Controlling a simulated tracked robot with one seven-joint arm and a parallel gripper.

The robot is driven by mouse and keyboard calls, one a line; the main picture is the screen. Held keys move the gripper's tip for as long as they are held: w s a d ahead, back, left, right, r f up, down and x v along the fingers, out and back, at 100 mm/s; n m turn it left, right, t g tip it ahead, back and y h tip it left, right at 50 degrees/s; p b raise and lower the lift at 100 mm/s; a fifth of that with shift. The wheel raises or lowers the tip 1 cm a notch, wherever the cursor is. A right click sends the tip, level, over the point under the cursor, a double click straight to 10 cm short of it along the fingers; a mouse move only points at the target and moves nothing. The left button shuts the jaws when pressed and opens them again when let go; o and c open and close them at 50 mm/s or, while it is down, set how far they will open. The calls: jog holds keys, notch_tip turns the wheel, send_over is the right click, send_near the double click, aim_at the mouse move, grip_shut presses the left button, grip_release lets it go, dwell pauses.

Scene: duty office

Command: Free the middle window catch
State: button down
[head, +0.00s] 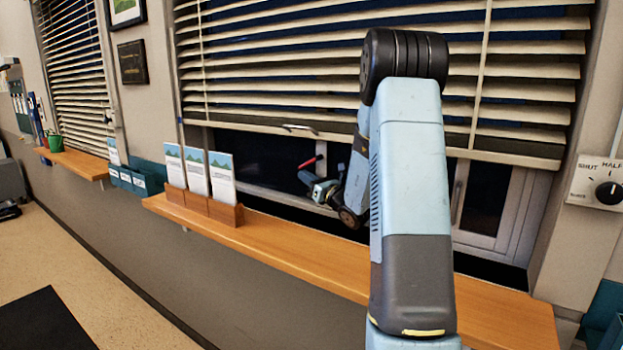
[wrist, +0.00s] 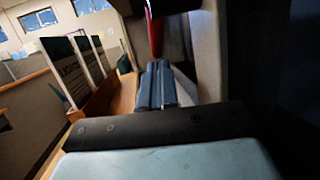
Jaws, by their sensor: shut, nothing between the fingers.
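A red catch handle (head: 309,162) shows against the dark window under the raised blind, left of my arm. In the wrist view the red handle (wrist: 155,36) stands upright just beyond my fingertips. My gripper (head: 305,178) is at the window, just below and beside the red handle. In the wrist view its fingers (wrist: 158,72) are together with nothing between them. I cannot tell whether the fingertips touch the handle. The handle's base and mounting are mostly hidden.
A wooden sill (head: 290,250) runs below the window. A wooden leaflet holder (head: 205,206) with several leaflets stands on it, left of my gripper; it also shows in the wrist view (wrist: 98,98). Blinds (head: 270,60) hang above. A right-hand window pane (head: 487,198) has a silver handle.

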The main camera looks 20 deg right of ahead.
jog(key=v, duration=1.4)
jog(key=shift+a, duration=0.1)
jog(key=shift+w, duration=0.1)
